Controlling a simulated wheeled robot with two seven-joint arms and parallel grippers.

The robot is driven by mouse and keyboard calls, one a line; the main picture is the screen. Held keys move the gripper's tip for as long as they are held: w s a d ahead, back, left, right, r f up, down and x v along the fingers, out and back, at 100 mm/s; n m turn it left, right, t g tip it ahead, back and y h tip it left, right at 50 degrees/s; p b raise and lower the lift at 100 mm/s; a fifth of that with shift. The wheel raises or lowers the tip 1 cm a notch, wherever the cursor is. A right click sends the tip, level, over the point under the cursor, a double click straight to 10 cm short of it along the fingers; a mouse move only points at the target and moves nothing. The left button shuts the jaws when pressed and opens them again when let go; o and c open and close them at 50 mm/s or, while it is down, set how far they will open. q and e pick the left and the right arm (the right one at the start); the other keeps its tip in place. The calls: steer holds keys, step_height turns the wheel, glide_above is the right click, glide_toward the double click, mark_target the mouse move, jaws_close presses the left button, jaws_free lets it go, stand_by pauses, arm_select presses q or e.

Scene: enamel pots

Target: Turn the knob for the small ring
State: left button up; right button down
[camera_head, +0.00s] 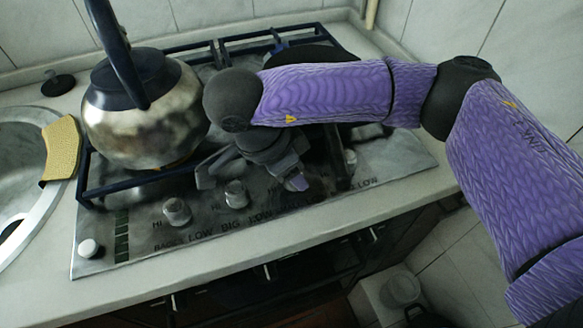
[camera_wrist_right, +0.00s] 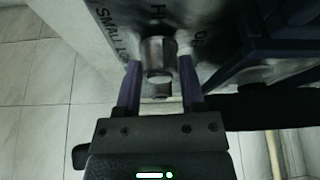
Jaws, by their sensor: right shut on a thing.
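The knob for the small ring (camera_wrist_right: 158,52) is a short metal cylinder on the cooktop front. The label "SMALL" with "LOW" is printed beside it, with "HI" above it in the right wrist view. My right gripper (camera_wrist_right: 160,68) has one purple finger on each side of the knob and is shut on it. In the head view the right gripper (camera_head: 296,183) reaches down to the cooktop's front row and hides this knob. The cooktop (camera_head: 150,250) is dark, shiny metal. My left gripper is not in view.
A metal kettle (camera_head: 145,125) with a dark handle stands at the cooktop's left, on the dark pan support. Other knobs (camera_head: 236,194) (camera_head: 177,211) sit left of my gripper, and one (camera_head: 349,158) sits right. A yellow cloth (camera_head: 60,150) hangs on the sink rim (camera_head: 38,215).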

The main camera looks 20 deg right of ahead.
steer(key=shift+f+n+b, duration=0.1)
steer(key=shift+n+b, duration=0.2)
steer(key=shift+n, duration=0.4)
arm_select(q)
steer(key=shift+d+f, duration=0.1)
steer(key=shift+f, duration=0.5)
arm_select(e)
steer(key=shift+n+t, duration=0.5)
steer(key=shift+n, duration=0.1)
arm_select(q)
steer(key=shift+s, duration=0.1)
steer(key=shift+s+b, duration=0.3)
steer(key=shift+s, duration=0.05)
arm_select(e)
steer(key=shift+n+y, duration=0.3)
steer(key=shift+c, duration=1)
jaws_free()
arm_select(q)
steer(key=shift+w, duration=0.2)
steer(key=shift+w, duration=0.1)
